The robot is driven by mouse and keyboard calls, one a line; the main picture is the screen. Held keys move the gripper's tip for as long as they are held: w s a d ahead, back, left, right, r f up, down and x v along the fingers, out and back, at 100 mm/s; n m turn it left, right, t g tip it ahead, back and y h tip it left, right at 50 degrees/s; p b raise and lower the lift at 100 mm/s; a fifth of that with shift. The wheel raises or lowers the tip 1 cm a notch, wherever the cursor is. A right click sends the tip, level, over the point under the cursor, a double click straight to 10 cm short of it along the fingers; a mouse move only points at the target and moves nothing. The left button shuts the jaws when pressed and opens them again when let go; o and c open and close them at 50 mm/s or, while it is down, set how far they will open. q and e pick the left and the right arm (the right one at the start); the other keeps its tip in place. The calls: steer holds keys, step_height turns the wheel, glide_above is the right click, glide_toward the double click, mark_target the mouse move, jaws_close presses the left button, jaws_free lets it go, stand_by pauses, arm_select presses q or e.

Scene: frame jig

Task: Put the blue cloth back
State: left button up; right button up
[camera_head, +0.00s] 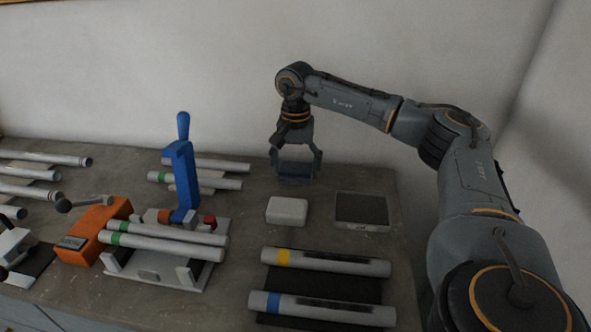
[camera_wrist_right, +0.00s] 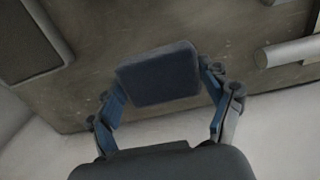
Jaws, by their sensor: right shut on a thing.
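The blue cloth (camera_head: 295,171) is a dark blue folded pad. In the head view it is between the fingers of my right gripper (camera_head: 296,165), near the back of the table. The right wrist view shows the cloth (camera_wrist_right: 160,75) between the two fingers of the right gripper (camera_wrist_right: 165,100), which are shut on it. I cannot tell whether the cloth touches the table. A dark flat tray (camera_head: 341,225) with a light rim lies in front and to the right of the gripper, with nothing visible on it. My left gripper is not in view.
A white block (camera_head: 286,211) lies left of the tray. A jig with a blue upright clamp (camera_head: 184,175) holds tubes at centre left, beside an orange block (camera_head: 93,235). Tubes with yellow (camera_head: 325,262) and blue bands (camera_head: 320,308) lie on a dark mat in front. The wall is close behind.

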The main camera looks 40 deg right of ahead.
mark_target(295, 167)
steer(key=shift+f, duration=0.55)
steer(key=o, duration=1.1)
steer(key=shift+f, duration=0.1)
steer(key=shift+c, duration=0.2)
step_height(295, 167, up, 12)
steer(key=shift+r, duration=0.2)
